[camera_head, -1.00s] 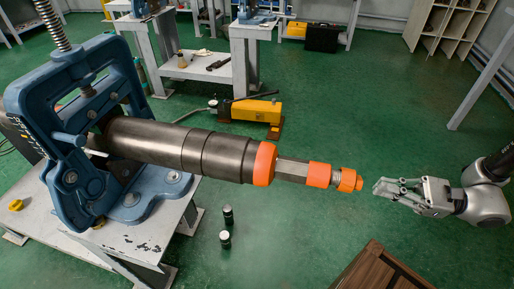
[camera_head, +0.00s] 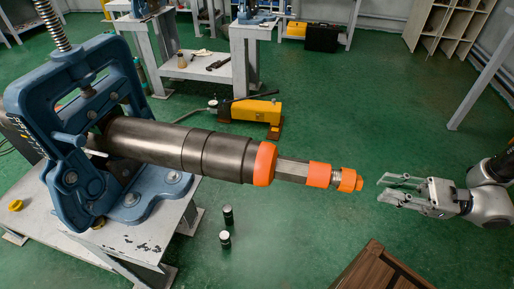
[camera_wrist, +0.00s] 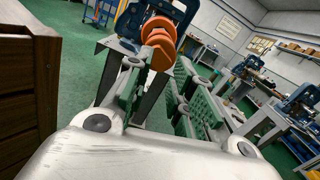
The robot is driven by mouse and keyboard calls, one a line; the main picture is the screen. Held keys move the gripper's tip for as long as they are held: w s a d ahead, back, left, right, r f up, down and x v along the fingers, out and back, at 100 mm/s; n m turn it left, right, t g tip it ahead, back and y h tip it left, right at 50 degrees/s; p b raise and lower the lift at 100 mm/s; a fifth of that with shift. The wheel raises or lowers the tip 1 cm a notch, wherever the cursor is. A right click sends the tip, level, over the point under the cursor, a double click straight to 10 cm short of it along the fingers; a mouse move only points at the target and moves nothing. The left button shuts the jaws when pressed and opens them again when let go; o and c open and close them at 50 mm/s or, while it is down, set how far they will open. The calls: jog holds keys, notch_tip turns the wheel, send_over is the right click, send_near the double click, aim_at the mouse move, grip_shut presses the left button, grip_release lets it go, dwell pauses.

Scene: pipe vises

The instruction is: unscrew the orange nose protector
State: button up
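The orange nose protector (camera_head: 349,180) is at the right tip of a long dark steel cylinder (camera_head: 190,145), just past a short threaded part. More orange bands sit behind it on the cylinder. A blue pipe vise (camera_head: 75,120) clamps the cylinder's left part. My gripper (camera_head: 383,189) is to the right of the protector, open and empty, with its fingers pointing left at the tip. A gap separates them. In the wrist view the protector (camera_wrist: 158,38) shows end-on, beyond and slightly left of the spread fingers (camera_wrist: 158,80).
The vise stands on a grey metal table (camera_head: 110,235). A wooden crate (camera_head: 380,268) stands at the bottom right, below my arm. Two small dark cans (camera_head: 226,226) and a yellow pump (camera_head: 250,111) are on the green floor. The space around the protector is clear.

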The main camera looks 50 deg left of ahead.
jog(key=v, duration=1.1)
jog(key=shift+w+d, duration=0.2)
jog(key=shift+d, duration=0.1)
jog(key=shift+f, duration=0.15)
jog(key=s+d+n+h, duration=0.55)
jog(key=d+h, duration=0.25)
jog(key=d, duration=0.4)
jog(key=s+d+r+n+t+h, duration=0.2)
jog(key=d+r+t+h, duration=0.1)
jog(key=d+r+t, duration=0.4)
jog(key=s+d+r+n+t+h, duration=0.2)
jog(key=d+r+t, duration=0.5)
jog(key=d+r, duration=0.6)
notch_tip(320, 180, up, 5)
jog(key=s+h, duration=0.1)
jog(key=h, duration=0.1)
jog(key=shift+s+h, duration=0.25)
jog(key=shift+h, duration=0.05)
